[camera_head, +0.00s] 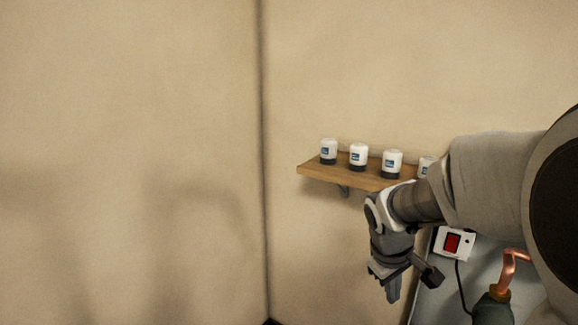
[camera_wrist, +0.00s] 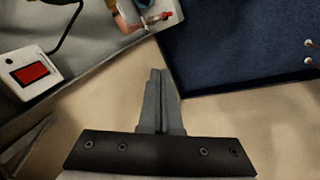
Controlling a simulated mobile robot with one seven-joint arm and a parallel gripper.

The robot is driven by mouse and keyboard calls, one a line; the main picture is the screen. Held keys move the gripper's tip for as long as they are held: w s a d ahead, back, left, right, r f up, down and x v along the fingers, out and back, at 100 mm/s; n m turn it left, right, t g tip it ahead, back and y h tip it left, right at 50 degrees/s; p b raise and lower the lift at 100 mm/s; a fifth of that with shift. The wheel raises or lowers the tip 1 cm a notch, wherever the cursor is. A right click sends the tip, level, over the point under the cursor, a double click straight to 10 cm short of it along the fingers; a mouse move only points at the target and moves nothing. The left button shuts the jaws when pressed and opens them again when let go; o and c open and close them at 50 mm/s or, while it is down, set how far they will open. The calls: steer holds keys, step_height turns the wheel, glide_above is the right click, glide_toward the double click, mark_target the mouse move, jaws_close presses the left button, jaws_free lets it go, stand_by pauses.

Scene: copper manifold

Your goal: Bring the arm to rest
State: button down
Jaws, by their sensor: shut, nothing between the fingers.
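My gripper (camera_head: 393,288) hangs from my arm, fingers pointing down, in the lower right of the head view. It is in front of the wall, below the wooden shelf and left of the grey bench top. In the wrist view my gripper (camera_wrist: 157,75) shows its two fingers pressed together with nothing between them. My upper arm fills the right side of the head view and hides part of the shelf.
A wooden shelf (camera_head: 312,172) bears several white jars (camera_head: 358,157). A white box with a red switch (camera_head: 452,243) and a bent copper pipe (camera_head: 512,256) are at lower right. The wrist view shows a dark blue panel (camera_wrist: 235,45). The left wall area is clear.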

steer(key=s+a+r+m+t+y, duration=0.1)
steer(key=s+a+r+m+t, duration=0.2)
steer(key=s, duration=0.6)
steer(key=s+a+r+m+y, duration=0.2)
steer(key=s+a+r, duration=0.3)
steer(key=s, duration=0.5)
step_height(320, 180, up, 20)
steer(key=d+p, duration=0.1)
steer(key=p, duration=1.8)
steer(key=shift+w+d+p, duration=0.4)
